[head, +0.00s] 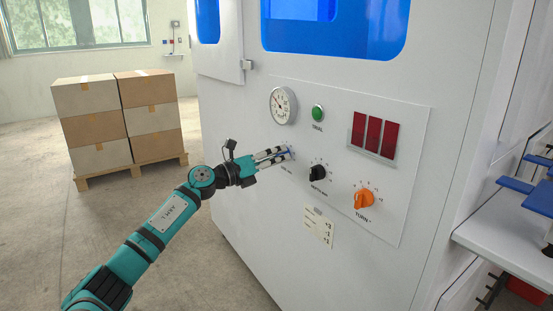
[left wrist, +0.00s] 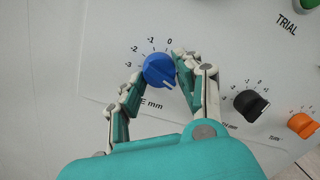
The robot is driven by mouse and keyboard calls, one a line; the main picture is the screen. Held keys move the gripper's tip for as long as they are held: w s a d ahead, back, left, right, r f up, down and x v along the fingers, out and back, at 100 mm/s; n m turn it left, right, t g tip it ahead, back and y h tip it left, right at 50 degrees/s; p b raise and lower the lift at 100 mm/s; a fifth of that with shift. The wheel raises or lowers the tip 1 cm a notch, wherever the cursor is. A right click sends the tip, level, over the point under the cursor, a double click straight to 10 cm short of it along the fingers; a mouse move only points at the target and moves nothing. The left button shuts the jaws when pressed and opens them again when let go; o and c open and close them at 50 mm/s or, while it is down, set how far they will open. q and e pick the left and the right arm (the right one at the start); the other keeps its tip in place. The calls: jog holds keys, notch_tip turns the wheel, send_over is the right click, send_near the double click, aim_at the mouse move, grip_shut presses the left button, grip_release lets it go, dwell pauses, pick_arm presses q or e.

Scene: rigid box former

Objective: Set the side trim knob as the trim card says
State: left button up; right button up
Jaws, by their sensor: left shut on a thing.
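The blue knob (left wrist: 158,71) sits on the white panel in the left wrist view. Its printed scale shows -3, -2, -1 and 0; the scale's right part is hidden by a finger. A white mark on the knob points to the lower right. The label below it is partly covered and ends in "E mm". My left gripper (left wrist: 161,70) is shut on this knob, one finger on each side; it also shows in the head view (head: 288,153). The trim card (head: 318,227) is on the machine front below the knobs; its small print is hard to read. My right gripper is not in view.
A black knob (head: 318,172) and an orange knob (head: 364,199) are right of the blue one. A green button (head: 318,113), dial gauge (head: 283,105) and red displays (head: 373,135) are above. Stacked boxes (head: 118,115) stand back left. A side table (head: 500,235) is at right.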

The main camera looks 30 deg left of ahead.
pick_arm(q)
jog(key=shift+f, duration=0.15)
jog(key=o, duration=1.1)
jog(key=shift+o, duration=0.2)
jog(key=r+v, duration=0.1)
jog(key=v, duration=1.1)
jog(key=shift+f, duration=0.35)
